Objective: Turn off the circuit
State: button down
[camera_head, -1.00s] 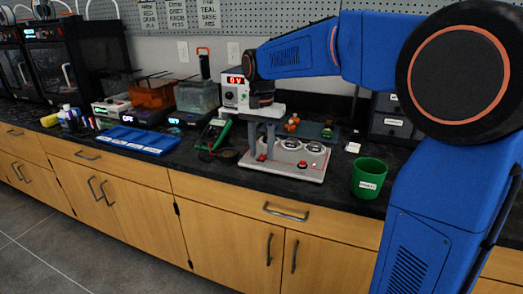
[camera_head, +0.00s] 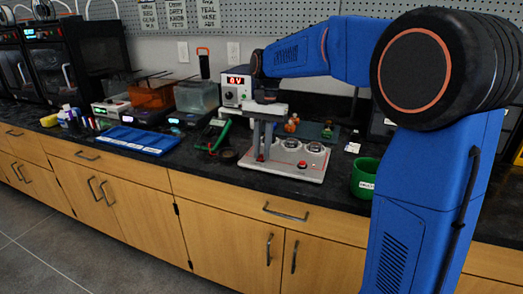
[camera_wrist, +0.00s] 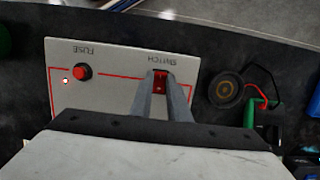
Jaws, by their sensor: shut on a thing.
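The circuit board (camera_head: 310,172) is a light grey panel on the black counter. It has round gauges and red parts. In the wrist view the board (camera_wrist: 115,60) shows upside-down "FUSE" and "SWITCH" labels and red lines. A red switch (camera_wrist: 160,87) sits below its label, between the two grey fingers of my gripper (camera_wrist: 161,76). My gripper is shut on it, and the fingers hide its sides. In the head view my gripper (camera_head: 262,152) points down at the board's left part. A round red fuse knob (camera_wrist: 82,71) is apart from the fingers, beside a small white light.
A power supply with a red display (camera_head: 237,84) stands behind the board. A green multimeter (camera_head: 213,133) and a round black part with wires (camera_wrist: 226,90) lie beside it. A green cup (camera_head: 364,178) stands at the right. A blue tray (camera_head: 140,140) lies left.

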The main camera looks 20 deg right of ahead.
jog(key=shift+w+g+y, duration=0.1)
jog(key=shift+g+y, duration=0.2)
jog(key=c, duration=1.7)
grip_release()
jog(key=shift+d+r, duration=0.1)
jog(key=shift+r, duration=0.05)
jog(key=v, duration=1.7)
jog(key=shift+r, duration=0.1)
